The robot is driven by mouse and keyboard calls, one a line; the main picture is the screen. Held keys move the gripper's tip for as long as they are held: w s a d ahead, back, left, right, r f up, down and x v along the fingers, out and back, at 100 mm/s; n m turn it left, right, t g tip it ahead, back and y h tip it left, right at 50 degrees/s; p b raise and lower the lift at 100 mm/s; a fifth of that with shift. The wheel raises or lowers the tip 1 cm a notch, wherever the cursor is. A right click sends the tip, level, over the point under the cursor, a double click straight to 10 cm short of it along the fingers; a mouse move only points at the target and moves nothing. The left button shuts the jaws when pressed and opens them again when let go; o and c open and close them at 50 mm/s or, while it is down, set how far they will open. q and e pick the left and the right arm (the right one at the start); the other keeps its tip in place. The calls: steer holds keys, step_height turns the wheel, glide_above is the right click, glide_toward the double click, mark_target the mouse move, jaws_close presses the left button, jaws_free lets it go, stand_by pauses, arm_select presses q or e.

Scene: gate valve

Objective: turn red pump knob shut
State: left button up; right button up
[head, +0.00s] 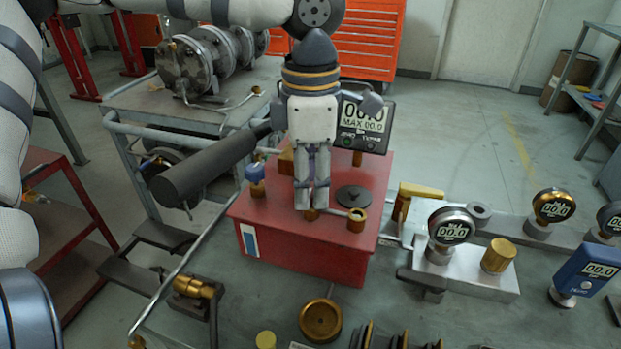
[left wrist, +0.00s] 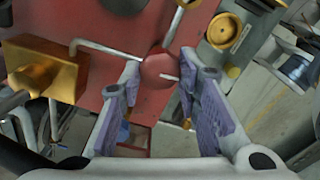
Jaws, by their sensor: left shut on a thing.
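The red pump box (head: 300,255) stands on the grey table in the middle of the head view. My left gripper (head: 312,200) points down over its top, with the fingers close together. In the left wrist view, the round red pump knob (left wrist: 160,69) sits between the tips of my left gripper (left wrist: 159,82), which is shut on it. The purple finger pads stand on either side of the knob. The fingers hide the knob in the head view. My right gripper is in neither view.
A silver manifold (head: 470,275) with a gauge and brass knob (head: 498,256) is on the right. A brass fitting (head: 357,219) and black disc (head: 353,196) are close to the fingers.

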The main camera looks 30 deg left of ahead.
mark_target(311, 189)
arm_select(q)
steer(key=shift+m, duration=0.5)
stand_by(0.3)
steer(key=o, duration=1.1)
steer(key=shift+o, duration=0.2)
steer(key=shift+r, duration=0.1)
step_height(311, 189, up, 12)
